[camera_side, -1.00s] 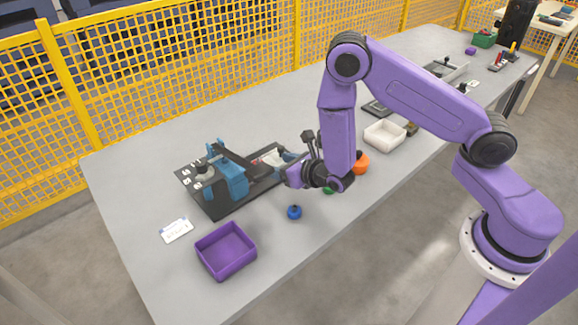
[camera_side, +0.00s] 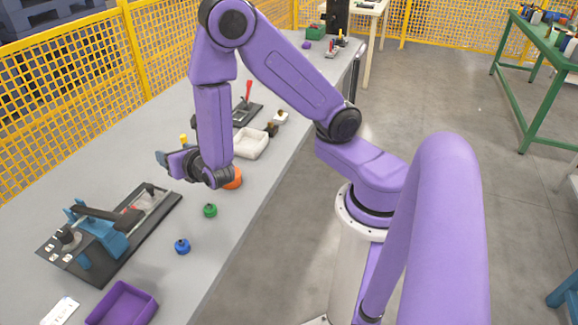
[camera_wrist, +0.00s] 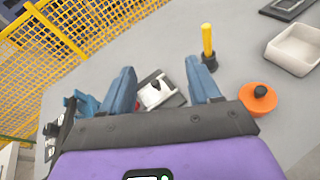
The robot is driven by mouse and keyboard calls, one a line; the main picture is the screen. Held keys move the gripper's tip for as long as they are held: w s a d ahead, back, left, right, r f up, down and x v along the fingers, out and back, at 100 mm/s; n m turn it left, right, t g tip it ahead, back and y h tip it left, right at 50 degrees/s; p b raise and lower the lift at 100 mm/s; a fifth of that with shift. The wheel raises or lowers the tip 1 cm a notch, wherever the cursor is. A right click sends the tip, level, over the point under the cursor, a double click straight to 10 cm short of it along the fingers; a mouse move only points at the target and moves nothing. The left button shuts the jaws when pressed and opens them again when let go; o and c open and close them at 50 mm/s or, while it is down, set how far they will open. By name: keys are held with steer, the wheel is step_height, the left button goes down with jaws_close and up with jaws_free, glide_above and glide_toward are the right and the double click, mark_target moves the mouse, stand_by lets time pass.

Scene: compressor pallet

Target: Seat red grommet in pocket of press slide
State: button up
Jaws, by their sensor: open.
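My gripper (camera_side: 172,160) is open and empty above the table, past the far end of the press fixture. In the wrist view its two blue-grey fingers (camera_wrist: 160,72) stand apart. The press fixture (camera_side: 92,262) has a black base, a blue bracket and a dark lever. A pale metal slide (camera_side: 148,197) with a black knob lies at its far end; the slide also shows between the fingers in the wrist view (camera_wrist: 163,98). A small red patch (camera_wrist: 137,105) shows beside the left finger; I cannot tell whether it is the grommet or the lever's end. The pocket is not clear.
A blue knobbed piece (camera_side: 182,247), a green one (camera_side: 210,211) and an orange one (camera_side: 233,178) stand along the table's right side. A purple bin (camera_side: 122,305) is at the near end. A white tray (camera_side: 250,143) and a yellow-handled item (camera_wrist: 207,42) are farther along.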

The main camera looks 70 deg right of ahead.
steer(key=s+d+r+m+g+h, duration=0.1)
steer(key=s+d+r+m+g, duration=0.15)
steer(key=s+m, duration=0.3)
steer(key=s+d+r+m+g+h, duration=0.1)
steer(key=s+d+r+m+g, duration=0.1)
steer(key=s+d+m+g, duration=0.3)
steer(key=s+a+r+m+g+y, duration=0.1)
steer(key=s+a+m+g+y, duration=0.1)
steer(key=s, duration=0.7)
steer(key=s+a+r+m+g+y, duration=0.1)
steer(key=s+a+m+g+y, duration=0.2)
steer(key=s+a+y, duration=0.3)
steer(key=s+a+m, duration=0.1)
steer(key=s, duration=0.3)
steer(key=shift+a+g, duration=0.2)
steer(key=shift+g, duration=0.15)
